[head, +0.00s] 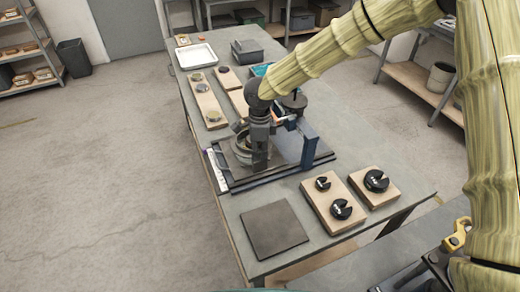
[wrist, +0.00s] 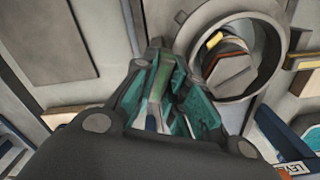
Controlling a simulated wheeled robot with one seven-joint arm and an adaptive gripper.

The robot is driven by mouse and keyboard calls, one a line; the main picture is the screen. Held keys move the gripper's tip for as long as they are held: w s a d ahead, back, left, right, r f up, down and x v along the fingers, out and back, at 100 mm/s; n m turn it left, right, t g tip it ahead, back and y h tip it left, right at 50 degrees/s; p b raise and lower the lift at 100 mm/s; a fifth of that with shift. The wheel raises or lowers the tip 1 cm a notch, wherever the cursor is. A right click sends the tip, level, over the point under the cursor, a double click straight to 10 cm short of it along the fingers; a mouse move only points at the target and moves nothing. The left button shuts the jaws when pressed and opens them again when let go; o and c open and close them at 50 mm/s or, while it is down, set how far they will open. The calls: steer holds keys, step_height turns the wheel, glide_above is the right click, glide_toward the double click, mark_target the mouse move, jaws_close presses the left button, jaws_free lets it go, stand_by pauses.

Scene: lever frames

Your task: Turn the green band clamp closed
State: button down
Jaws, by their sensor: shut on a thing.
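My gripper (head: 260,158) reaches down over the fixture on the table, beside a round grey housing (head: 242,148). In the wrist view my gripper (wrist: 162,62) has its fingers closed around a narrow green piece, which I take to be the lever of the green band clamp (wrist: 165,72). The fingers hide most of this piece. The grey housing's open ring (wrist: 240,55) stands right of the fingertips, with a hexagonal grey part and orange and yellow bits inside. The rest of the clamp band cannot be made out in either view.
A blue upright post (head: 309,145) stands close right of my gripper on the dark base plate. Wooden boards with black slotted discs (head: 341,209) lie at front right. A dark square mat (head: 273,229) lies at front left. A white tray (head: 197,56) is at the back.

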steer(key=shift+f+m, duration=0.1)
steer(key=shift+m, duration=0.4)
steer(key=c, duration=1.7)
jaws_free()
